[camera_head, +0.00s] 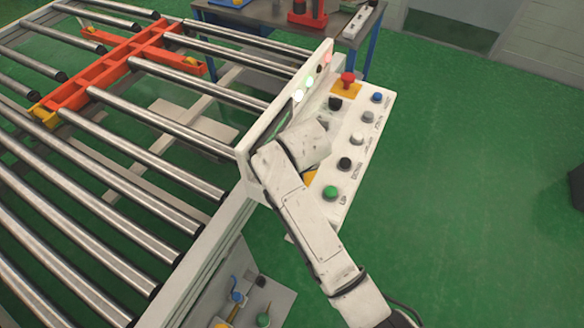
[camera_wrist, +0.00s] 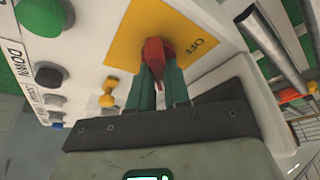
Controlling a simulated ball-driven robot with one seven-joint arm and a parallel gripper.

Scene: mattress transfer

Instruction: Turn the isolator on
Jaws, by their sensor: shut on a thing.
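The isolator is a red rotary handle (camera_wrist: 154,50) on a yellow plate (camera_wrist: 122,42) on the white control panel. The letters OFF show on the plate to the right of the handle. My gripper (camera_wrist: 160,75) is shut on the red handle, with its green fingers on either side of it. The handle's exact turn angle is hard to tell. In the head view my arm hides the handle and the gripper. Only a bit of the yellow plate (camera_head: 309,178) shows beside my arm.
The white control panel (camera_head: 345,190) carries several push buttons and a red emergency stop (camera_head: 347,78). A roller conveyor (camera_head: 140,140) with an orange frame (camera_head: 110,68) lies to the left. A blue-legged bench (camera_head: 270,14) stands behind.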

